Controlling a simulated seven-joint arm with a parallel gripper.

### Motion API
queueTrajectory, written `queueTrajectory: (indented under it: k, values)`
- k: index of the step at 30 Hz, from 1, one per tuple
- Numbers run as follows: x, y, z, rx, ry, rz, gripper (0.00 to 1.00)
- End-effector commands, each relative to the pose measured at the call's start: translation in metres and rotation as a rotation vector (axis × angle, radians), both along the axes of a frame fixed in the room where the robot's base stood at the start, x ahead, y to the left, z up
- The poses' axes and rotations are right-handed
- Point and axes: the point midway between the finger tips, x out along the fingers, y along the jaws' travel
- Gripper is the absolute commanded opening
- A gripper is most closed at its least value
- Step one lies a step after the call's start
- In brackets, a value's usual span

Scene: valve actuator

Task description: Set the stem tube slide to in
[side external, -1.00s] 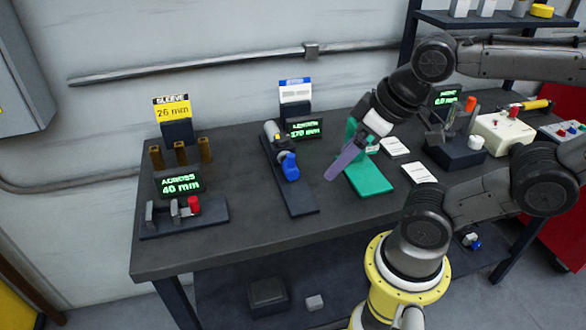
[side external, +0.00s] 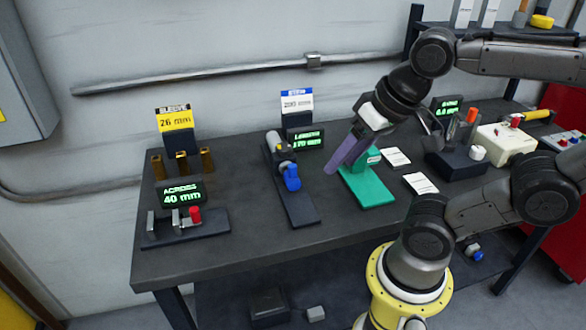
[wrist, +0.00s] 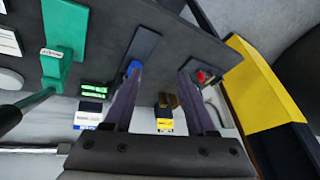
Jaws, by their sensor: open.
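The tube slide (side external: 274,146), a grey tube with a blue knob (side external: 291,177), lies on a dark base plate (side external: 297,210) in the middle of the bench. Its green-lit display (side external: 308,140) seems to read 170 mm. A card with a blue header (side external: 297,103) behind it seems to read 200 mm. In the wrist view the blue knob (wrist: 133,67) shows just beside the left fingertip, and much of the tube is hidden. My gripper (side external: 346,160) is open and empty, its purple fingers above the bench to the right of the slide. The fingers are well apart in the wrist view (wrist: 160,75).
A green stand (side external: 368,185) is close beside and below my gripper. At the left are brown sleeves (side external: 182,164), a yellow card (side external: 175,119) and a red-knobbed gauge (side external: 194,215) with a 40 mm display (side external: 181,193). White cards (side external: 421,183) and a cream box (side external: 505,140) lie right.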

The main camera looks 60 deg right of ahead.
Motion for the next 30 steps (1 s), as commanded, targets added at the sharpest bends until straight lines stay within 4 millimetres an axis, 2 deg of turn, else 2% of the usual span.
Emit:
queueTrajectory:
  k: [5, 9, 15, 18, 22, 30]
  values:
    - [0.032, -0.009, 0.027, 0.144, 0.085, -0.367, 0.57]
    - [0.069, -0.025, 0.040, 0.232, 0.169, -0.678, 0.57]
    - [0.122, -0.057, 0.036, 0.289, 0.281, -1.020, 0.57]
    - [0.142, -0.073, 0.025, 0.291, 0.328, -1.105, 0.57]
    - [0.158, -0.089, 0.010, 0.283, 0.371, -1.146, 0.57]
    - [0.159, -0.099, -0.014, 0.276, 0.410, -1.175, 0.57]
